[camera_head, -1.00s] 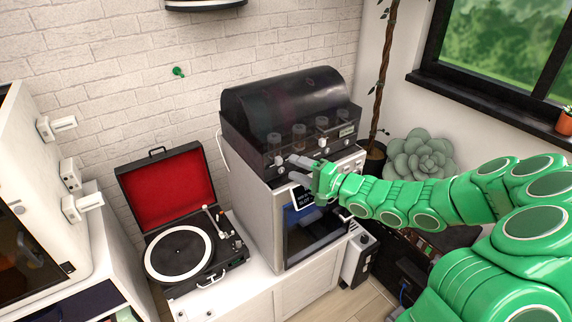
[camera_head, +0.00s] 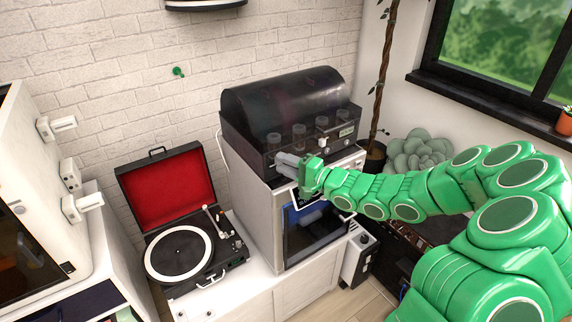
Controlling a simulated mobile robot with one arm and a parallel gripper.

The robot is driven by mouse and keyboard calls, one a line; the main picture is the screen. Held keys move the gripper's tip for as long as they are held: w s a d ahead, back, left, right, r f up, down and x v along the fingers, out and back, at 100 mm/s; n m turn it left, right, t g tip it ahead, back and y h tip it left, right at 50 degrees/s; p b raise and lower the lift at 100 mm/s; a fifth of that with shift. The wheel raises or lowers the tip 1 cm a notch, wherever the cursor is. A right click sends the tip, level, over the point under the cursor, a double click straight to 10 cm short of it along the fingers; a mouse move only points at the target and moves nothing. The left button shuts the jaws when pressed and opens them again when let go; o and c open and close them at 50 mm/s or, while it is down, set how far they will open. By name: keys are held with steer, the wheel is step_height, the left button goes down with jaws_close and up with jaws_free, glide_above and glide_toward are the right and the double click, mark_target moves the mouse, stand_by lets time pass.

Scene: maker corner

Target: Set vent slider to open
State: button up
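A black machine with a rounded dark lid (camera_head: 285,98) stands on a white cabinet unit, with small light controls along its front panel. One light knob (camera_head: 322,141) shows on the right part of that panel. Which control is the vent slider, and its setting, I cannot tell at this size. My gripper (camera_head: 284,162) is at the left part of the front panel, its grey fingers close to or touching it. The fingers hide the control that sits there. Whether they are open or closed on it does not show clearly.
A turntable with an open red-lined lid (camera_head: 167,187) sits left of the machine. A white cabinet with handles (camera_head: 58,125) is at the far left. A glass-fronted door (camera_head: 312,232) is below the machine. A succulent (camera_head: 422,152) stands right, behind my arm.

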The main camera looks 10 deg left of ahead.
jaws_close()
steer(key=shift+w+d+f, duration=0.1)
steer(key=shift+w+d, duration=1.15)
steer(key=shift+d, duration=0.05)
steer(key=shift+o, duration=2)
jaws_free()
steer(key=v, duration=0.7)
steer(key=shift+s+d, duration=0.15)
steer(key=shift+d, duration=0.15)
steer(key=shift+s, duration=0.1)
